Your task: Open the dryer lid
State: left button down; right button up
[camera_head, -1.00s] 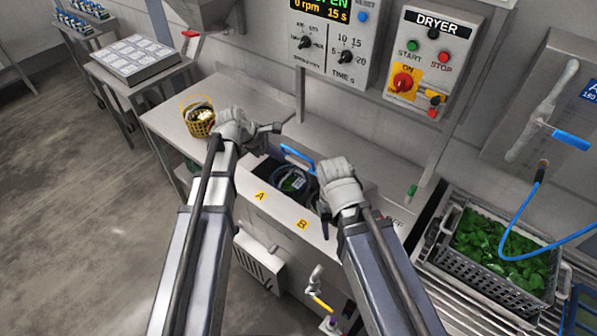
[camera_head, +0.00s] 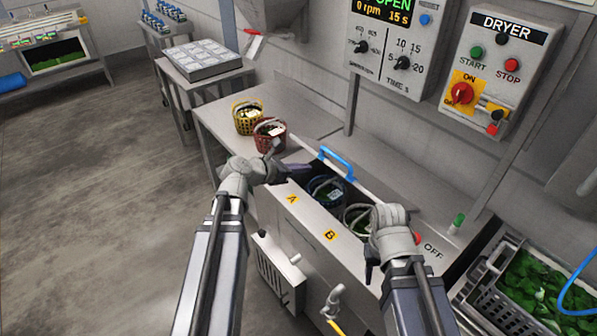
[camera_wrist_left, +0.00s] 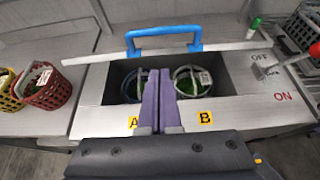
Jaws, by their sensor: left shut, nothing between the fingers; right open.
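The dryer lid (camera_wrist_left: 80,57) is a thin steel plate with a blue handle (camera_head: 337,162). It stands back from the dryer opening, which is uncovered. A blue-rimmed basket (camera_head: 326,190) and a pale-rimmed basket (camera_head: 358,217), both with greens inside, sit in the opening behind labels A and B. My left gripper (camera_head: 292,172) is shut and empty above the front left of the opening, apart from the handle. Its purple fingers (camera_wrist_left: 160,102) hide part of the opening in the left wrist view. My right gripper (camera_head: 370,266) is open and empty by the front right of the dryer.
A yellow basket (camera_head: 248,118) and a red basket (camera_head: 270,135) stand on the counter left of the lid. The dryer control panel (camera_head: 490,75) is on the wall. A grey crate of greens (camera_head: 530,300) is at the right.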

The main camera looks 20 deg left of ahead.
pick_arm(q)
jog(key=w+d+f, duration=0.1)
jog(key=w+d, duration=0.3)
jog(key=w, duration=0.3)
jog(key=shift+d, duration=0.35)
pick_arm(e)
jog(key=shift+f, duration=0.55)
pick_arm(q)
jog(key=shift+w, duration=0.1)
pick_arm(e)
jog(key=shift+r, duration=0.1)
